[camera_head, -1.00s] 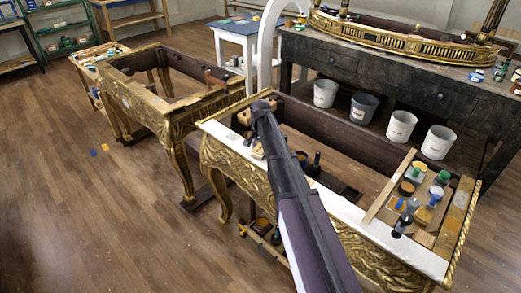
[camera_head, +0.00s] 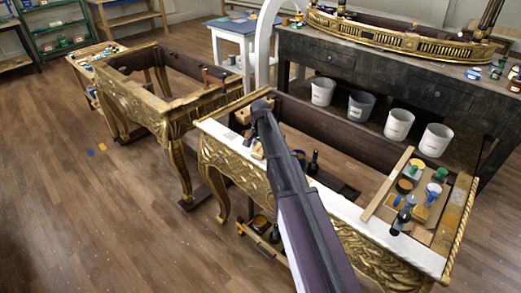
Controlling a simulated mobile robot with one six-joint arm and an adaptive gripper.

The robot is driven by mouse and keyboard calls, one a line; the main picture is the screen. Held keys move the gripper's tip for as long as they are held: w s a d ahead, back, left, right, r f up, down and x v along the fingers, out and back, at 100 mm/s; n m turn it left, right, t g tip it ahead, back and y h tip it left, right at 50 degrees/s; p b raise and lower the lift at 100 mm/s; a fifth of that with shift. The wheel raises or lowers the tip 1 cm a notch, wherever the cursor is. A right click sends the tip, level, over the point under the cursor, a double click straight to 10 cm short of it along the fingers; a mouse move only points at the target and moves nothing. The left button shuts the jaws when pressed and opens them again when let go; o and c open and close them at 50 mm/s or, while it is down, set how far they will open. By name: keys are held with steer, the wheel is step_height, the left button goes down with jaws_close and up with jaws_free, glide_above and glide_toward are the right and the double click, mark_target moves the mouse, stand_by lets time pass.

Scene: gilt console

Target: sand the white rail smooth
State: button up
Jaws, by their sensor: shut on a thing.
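The white rail (camera_head: 343,208) is the pale top strip along the near side of the gilt console frame (camera_head: 240,175). It runs from the left corner down to the lower right. My dark arm crosses over its middle and hides part of it. My gripper (camera_head: 253,138) is at the far end of the arm, near the left part of the rail, and is mostly hidden by the arm. A small tan block (camera_head: 257,153) shows at its lower end, close to the rail. Whether the block touches the rail cannot be told.
A tray (camera_head: 380,190) with jars, a dark bottle (camera_head: 402,218) and blocks sits at the console's right end. A second gilt frame (camera_head: 150,95) stands left. A dark workbench (camera_head: 400,85) with several buckets is behind. The floor at lower left is clear.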

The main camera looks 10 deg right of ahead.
steer(key=shift+w+a, duration=0.35)
steer(key=shift+w, duration=0.2)
steer(key=shift+s, duration=0.1)
steer(key=shift+s, duration=0.1)
stand_by(0.4)
steer(key=shift+s+d, duration=0.35)
steer(key=shift+f, duration=0.15)
steer(key=shift+w+a, duration=0.1)
stand_by(0.5)
